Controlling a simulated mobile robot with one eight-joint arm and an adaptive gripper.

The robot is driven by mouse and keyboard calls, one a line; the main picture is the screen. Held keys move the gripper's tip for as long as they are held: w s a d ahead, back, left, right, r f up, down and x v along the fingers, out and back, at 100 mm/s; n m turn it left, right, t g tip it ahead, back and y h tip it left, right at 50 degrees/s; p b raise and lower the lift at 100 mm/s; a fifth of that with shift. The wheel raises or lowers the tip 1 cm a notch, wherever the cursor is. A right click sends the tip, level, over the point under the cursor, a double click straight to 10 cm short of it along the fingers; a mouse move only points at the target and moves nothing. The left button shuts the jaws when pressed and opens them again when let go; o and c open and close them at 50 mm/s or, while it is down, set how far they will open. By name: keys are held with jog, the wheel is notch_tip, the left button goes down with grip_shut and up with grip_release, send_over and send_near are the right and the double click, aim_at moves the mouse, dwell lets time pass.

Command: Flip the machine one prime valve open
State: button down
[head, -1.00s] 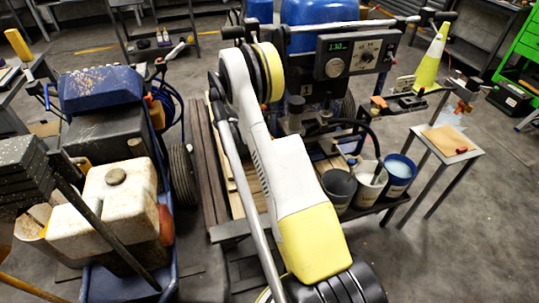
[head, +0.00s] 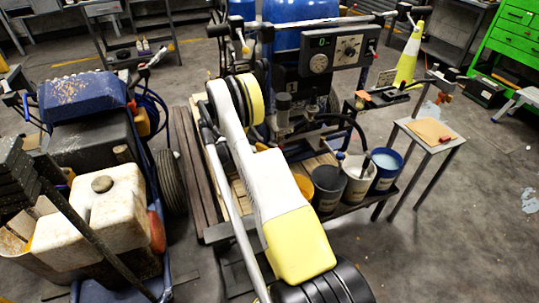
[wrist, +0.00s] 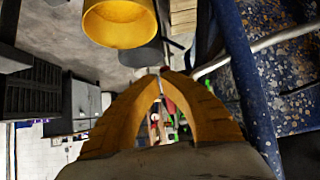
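The striper with the dark control box (head: 333,55) stands at the back centre, and its display reads 0. Its grey pump and fittings (head: 284,103) sit below the box, with a black hose curving to the buckets. I cannot make out the prime valve clearly; my white and yellow arm covers part of this area. My gripper is not clearly visible in the head view. In the wrist view its orange fingers (wrist: 160,76) have their tips almost together, with nothing visible between them. A yellow round container (wrist: 118,24) is beyond the fingertips.
Dark, white and blue buckets (head: 384,168) stand on the low shelf right of my arm. A small table (head: 432,130) is farther right. A second machine with a blue cover (head: 82,95) and white tank (head: 95,215) stands left. Open floor lies at right.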

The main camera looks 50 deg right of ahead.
jog(key=shift+s+d+f+g+h, duration=0.35)
jog(key=shift+d+f+h, duration=0.2)
jog(key=shift+h, duration=0.1)
jog(key=shift+s+d+f+g+h, duration=0.4)
jog(key=shift+d+h, duration=0.1)
jog(key=shift+h, duration=0.15)
jog(key=shift+d, duration=0.1)
jog(key=v, duration=1.2)
jog(key=shift+f, duration=0.1)
